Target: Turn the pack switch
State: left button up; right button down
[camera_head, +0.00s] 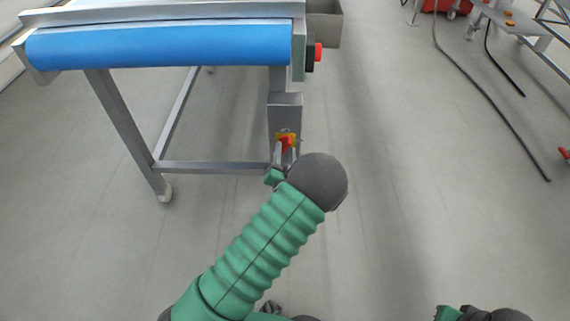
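The pack switch, a red knob on a yellow plate (286,139), sits on a grey box (285,108) at the right leg of the conveyor. My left gripper (285,153) is right in front of the switch. Its grey fingertips show apart, one on each side of the lower part of the red knob. I cannot tell whether they touch the knob. The dark round wrist of my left arm hides part of the gripper. Only a piece of my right arm shows at the bottom right edge, and its fingers are not seen.
The conveyor (160,46) with a blue belt stands at the upper left on a metal frame. A red button (318,52) sticks out at its right end. A grey bin (324,22) is behind it. Black cables (490,105) lie on the floor at right. The middle floor is clear.

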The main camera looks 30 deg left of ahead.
pick_arm(q)
jog(key=p+v, duration=0.5)
jog(key=v, duration=1.1)
jog(key=shift+s, duration=0.25)
